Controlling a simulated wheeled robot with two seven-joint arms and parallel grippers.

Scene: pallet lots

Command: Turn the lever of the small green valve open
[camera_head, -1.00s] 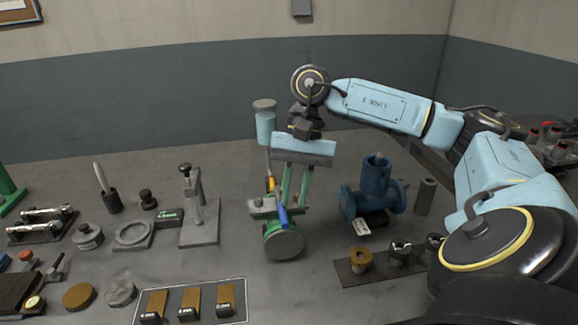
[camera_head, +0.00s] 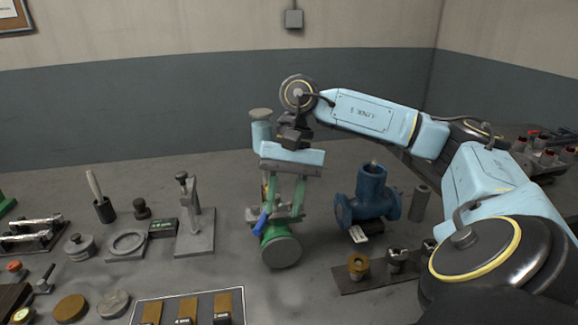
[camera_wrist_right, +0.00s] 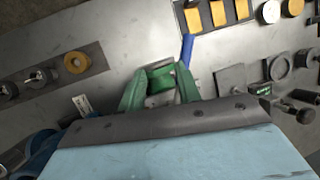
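The small green valve (camera_head: 281,250) stands on the grey bench near the middle of the head view, its round end facing me. Its blue lever (camera_head: 262,221) slants down to the left in front of it. The lever also shows in the right wrist view (camera_wrist_right: 187,48), beside one fingertip. My right gripper (camera_head: 285,207) points down over the valve. Its green fingers are apart in the right wrist view (camera_wrist_right: 160,72), with a green part of the valve showing between them. Contact between fingers and lever cannot be made out. My left gripper is not in view.
A larger blue valve (camera_head: 369,194) stands close on the right. A dark strip with ring fittings (camera_head: 358,268) lies in front of it. A grey stand with a clamp (camera_head: 195,231) is on the left. A tray with brown blocks (camera_head: 188,310) lies in front. Bare bench surrounds the green valve.

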